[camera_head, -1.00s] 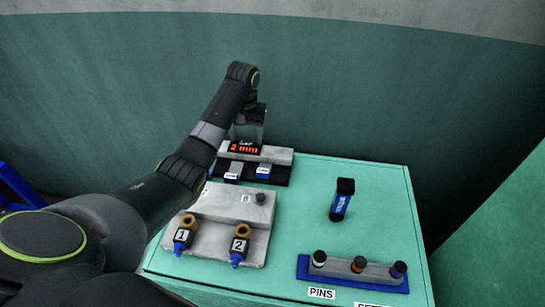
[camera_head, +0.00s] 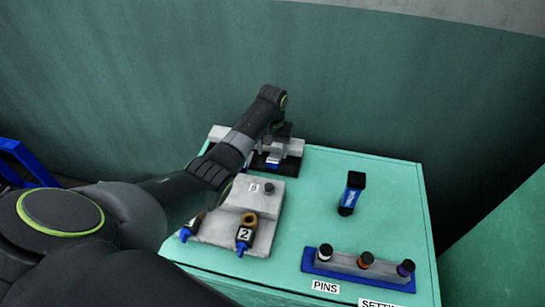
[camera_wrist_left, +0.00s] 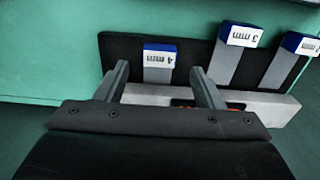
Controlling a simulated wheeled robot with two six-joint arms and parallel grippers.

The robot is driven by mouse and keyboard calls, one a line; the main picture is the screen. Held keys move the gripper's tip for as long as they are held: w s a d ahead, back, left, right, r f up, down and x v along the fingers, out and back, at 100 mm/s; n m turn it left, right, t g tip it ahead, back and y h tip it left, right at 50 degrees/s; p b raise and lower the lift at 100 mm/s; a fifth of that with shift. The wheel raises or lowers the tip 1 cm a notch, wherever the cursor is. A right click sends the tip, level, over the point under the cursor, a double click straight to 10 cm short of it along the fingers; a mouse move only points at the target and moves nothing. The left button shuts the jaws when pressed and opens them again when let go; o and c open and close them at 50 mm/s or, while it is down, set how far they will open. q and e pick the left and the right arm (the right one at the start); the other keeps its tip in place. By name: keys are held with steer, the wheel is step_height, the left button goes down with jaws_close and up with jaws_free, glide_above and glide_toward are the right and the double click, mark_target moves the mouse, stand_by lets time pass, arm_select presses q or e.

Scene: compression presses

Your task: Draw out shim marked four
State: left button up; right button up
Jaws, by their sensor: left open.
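The shim marked 4 mm (camera_wrist_left: 159,63), a grey bar with a blue and white end, lies at the middle of the wrist view. My left gripper (camera_wrist_left: 159,70) is open, with one finger on each side of that shim and visible gaps between. Shims marked 3 mm (camera_wrist_left: 238,40) and another (camera_wrist_left: 300,45), whose mark is cut off, lie to the right. In the head view my left gripper (camera_head: 284,131) is over the shim block (camera_head: 292,147) at the back of the bench and hides most of it. My right gripper is not in view.
A dark blue item (camera_head: 351,194) stands at the right. A pin rack (camera_head: 345,262) is at the front right. The bench between is clear.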

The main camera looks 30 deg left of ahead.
mark_target(272, 160)
arm_select(q)
steer(key=shift+f, duration=2.25)
